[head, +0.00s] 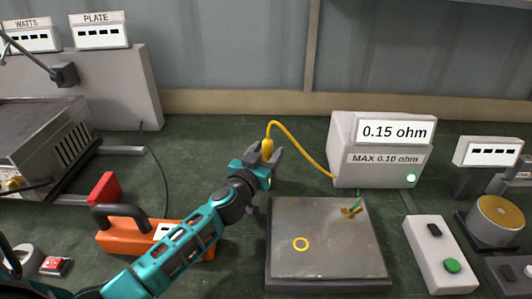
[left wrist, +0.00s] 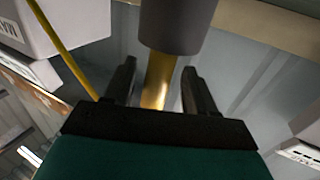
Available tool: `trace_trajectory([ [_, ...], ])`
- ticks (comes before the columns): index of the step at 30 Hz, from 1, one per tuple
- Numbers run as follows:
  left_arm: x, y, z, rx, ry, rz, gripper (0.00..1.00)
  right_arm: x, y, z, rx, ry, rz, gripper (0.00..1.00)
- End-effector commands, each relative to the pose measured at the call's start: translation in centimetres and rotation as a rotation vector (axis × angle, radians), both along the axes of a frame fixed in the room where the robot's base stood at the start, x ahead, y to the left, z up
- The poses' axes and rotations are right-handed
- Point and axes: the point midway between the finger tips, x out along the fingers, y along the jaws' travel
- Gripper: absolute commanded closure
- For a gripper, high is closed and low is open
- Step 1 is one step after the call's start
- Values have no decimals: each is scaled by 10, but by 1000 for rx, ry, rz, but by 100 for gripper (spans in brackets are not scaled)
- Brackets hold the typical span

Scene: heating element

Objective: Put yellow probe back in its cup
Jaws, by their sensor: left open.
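The yellow probe (head: 267,148) stands upright at my left gripper (head: 265,160), with its yellow cable arching right to the ohm meter. In the left wrist view the yellow shaft (left wrist: 158,82) shows between the two fingers (left wrist: 158,88), which are apart with a gap beside it. The shaft meets a dark grey cylinder (left wrist: 178,25), which looks like the cup; the probe appears to be in it, but its tip is hidden. In the head view the cup is mostly hidden by my gripper. My right gripper is not in view.
The ohm meter (head: 345,150) reads 0.15 ohm. A green-button box (head: 438,255) is right.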

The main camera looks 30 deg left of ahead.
Motion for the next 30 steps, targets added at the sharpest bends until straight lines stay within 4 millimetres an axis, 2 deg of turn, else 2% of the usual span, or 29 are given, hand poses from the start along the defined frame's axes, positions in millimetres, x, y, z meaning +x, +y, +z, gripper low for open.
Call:
trace_trajectory([
  [5,0,0,5,0,-1,0,44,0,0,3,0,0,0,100],
  [7,-7,0,3,2,2,0,44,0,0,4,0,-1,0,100],
  [21,-94,-5,4,1,3,-2,44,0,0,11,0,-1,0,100],
  [25,-109,-6,4,0,1,-1,44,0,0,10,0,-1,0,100],
  [30,-119,-6,5,1,-1,0,44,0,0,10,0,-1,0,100],
])
